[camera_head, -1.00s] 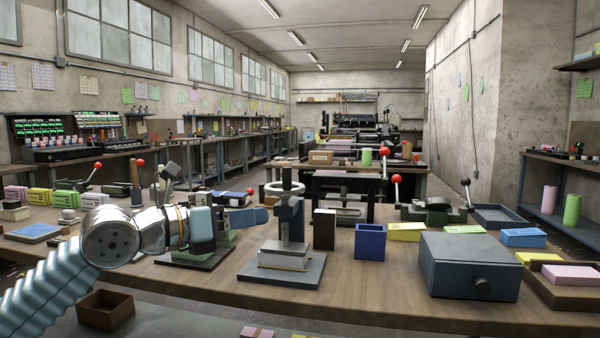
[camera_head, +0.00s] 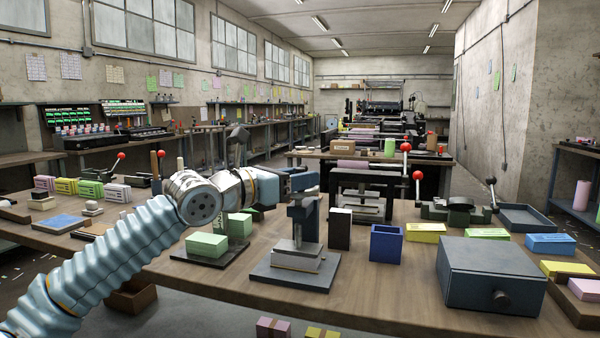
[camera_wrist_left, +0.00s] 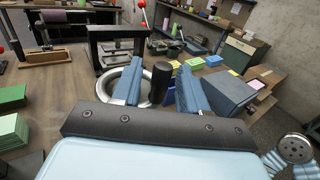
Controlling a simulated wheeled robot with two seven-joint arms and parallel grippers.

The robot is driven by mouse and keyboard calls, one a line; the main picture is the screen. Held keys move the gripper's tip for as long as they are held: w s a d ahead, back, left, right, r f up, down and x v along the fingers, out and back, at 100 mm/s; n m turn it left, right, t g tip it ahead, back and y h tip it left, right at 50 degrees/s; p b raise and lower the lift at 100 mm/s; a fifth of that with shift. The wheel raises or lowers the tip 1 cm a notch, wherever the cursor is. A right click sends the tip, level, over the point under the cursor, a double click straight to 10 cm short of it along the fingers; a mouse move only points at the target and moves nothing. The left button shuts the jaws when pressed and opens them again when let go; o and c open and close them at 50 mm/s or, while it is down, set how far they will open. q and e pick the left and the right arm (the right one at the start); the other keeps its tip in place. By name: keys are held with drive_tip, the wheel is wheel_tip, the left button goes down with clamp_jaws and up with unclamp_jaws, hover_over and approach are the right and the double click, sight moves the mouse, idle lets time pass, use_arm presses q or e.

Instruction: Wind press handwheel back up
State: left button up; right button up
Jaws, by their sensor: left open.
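The small press stands on its dark base plate (camera_head: 265,277), with a blue-grey post (camera_head: 308,222) and a pale stack (camera_head: 297,260) under its screw. My left gripper (camera_head: 302,182) is at the top of the press and hides most of the handwheel in the head view. In the left wrist view the white handwheel rim (camera_wrist_left: 109,88) lies below the fingers. Its upright black handle (camera_wrist_left: 160,82) stands between the two blue fingers of my left gripper (camera_wrist_left: 162,88), which are open. Contact between fingers and handle cannot be told. My right gripper is not in view.
To the right of the press stand a black block (camera_head: 340,229), an open blue box (camera_head: 386,243) and a large grey box (camera_head: 490,275). Green blocks (camera_head: 207,244) are on the left. A black frame (camera_head: 368,185) stands behind. The front middle of the table is clear.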

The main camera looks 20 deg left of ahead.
use_arm(q)
drive_tip(key=shift+w+d, duration=0.15)
drive_tip(key=shift+w, duration=0.1)
